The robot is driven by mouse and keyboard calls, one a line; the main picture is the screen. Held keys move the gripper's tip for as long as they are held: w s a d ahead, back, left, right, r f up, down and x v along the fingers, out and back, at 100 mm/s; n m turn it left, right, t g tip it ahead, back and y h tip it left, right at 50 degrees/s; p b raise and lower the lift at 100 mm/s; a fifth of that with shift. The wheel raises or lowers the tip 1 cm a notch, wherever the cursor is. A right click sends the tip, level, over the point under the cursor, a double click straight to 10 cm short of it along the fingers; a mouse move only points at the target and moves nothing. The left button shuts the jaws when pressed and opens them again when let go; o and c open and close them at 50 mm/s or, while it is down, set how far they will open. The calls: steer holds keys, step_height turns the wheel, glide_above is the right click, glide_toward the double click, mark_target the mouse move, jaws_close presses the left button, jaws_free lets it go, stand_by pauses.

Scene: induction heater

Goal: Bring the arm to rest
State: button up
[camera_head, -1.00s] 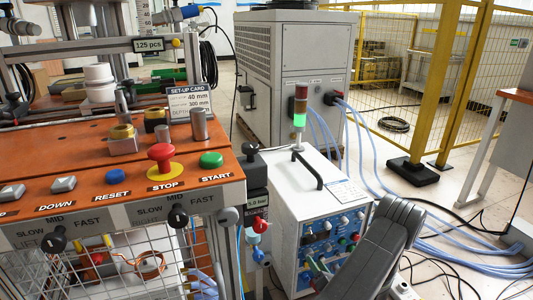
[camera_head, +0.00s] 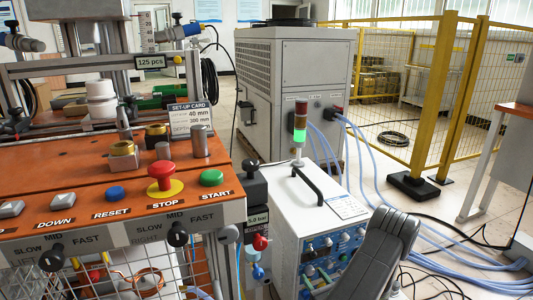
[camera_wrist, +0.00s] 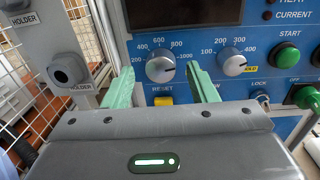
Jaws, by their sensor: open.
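My arm, a dark grey link, shows at the lower right in the head view, in front of the white heater cabinet (camera_head: 312,207). My gripper (camera_wrist: 163,90) is open in the wrist view, its two green fingers spread apart with nothing between them. The fingers point at the heater's blue control panel (camera_wrist: 225,95). A grey dial (camera_wrist: 160,69) shows between the fingertips, and a second dial (camera_wrist: 231,61) is just right of the right finger. I cannot tell how far the fingertips are from the panel.
A holder (camera_wrist: 67,69) stands close left of the fingers, beside wire mesh. A green start button (camera_wrist: 288,55) is to the right. In the head view, an orange bench (camera_head: 60,190) with a red stop button (camera_head: 161,172) is at left. Blue hoses (camera_head: 375,190) cross the floor at right.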

steer(key=p+v, duration=0.2)
steer(key=v, duration=1)
steer(key=shift+s+p, duration=0.35)
steer(key=shift+p, duration=0.05)
steer(key=shift+d, duration=0.1)
steer(key=shift+r, duration=0.15)
